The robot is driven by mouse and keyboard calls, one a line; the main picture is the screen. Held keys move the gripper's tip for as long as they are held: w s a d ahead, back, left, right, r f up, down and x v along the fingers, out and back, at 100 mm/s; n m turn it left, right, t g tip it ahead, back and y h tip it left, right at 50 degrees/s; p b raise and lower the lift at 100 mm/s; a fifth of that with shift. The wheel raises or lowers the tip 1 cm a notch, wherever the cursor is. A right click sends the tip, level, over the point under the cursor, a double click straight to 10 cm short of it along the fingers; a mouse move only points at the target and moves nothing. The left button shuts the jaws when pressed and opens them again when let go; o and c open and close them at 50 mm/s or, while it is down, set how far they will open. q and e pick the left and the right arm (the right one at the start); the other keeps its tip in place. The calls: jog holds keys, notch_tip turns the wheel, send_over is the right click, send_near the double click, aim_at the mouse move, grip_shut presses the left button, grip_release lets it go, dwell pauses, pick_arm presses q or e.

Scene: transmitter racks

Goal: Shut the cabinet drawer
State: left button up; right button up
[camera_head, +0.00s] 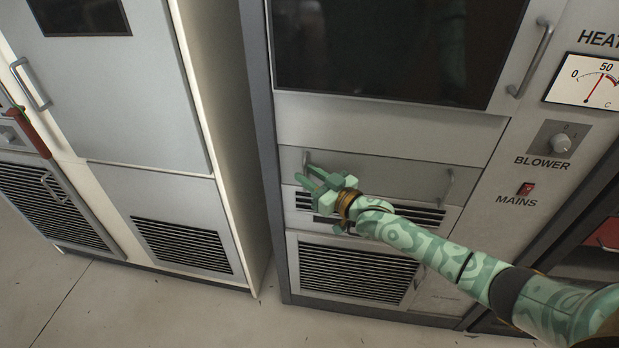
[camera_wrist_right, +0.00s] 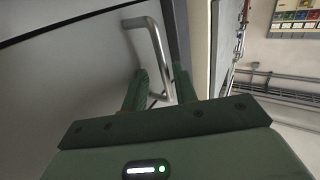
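The cabinet drawer (camera_head: 400,175) is a grey front panel, low on the middle cabinet, with a bar handle near each end. How far it stands out cannot be told. My right gripper (camera_head: 307,178) is at the drawer's left handle (camera_head: 306,160). In the right wrist view, the two green fingers (camera_wrist_right: 160,92) are apart, and the metal handle (camera_wrist_right: 157,50) reaches down between them. I cannot tell whether a finger touches it. The right drawer handle (camera_head: 448,186) is free. My left gripper is not in view.
A dark window (camera_head: 395,45) is above the drawer and a louvred grille (camera_head: 355,270) below it. A panel with a blower knob (camera_head: 561,143) and red mains switch (camera_head: 525,189) is to the right. A pale cabinet (camera_head: 120,100) stands left across a gap. Floor (camera_head: 120,315) in front is clear.

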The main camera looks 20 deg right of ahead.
jog(key=shift+a+f, duration=0.1)
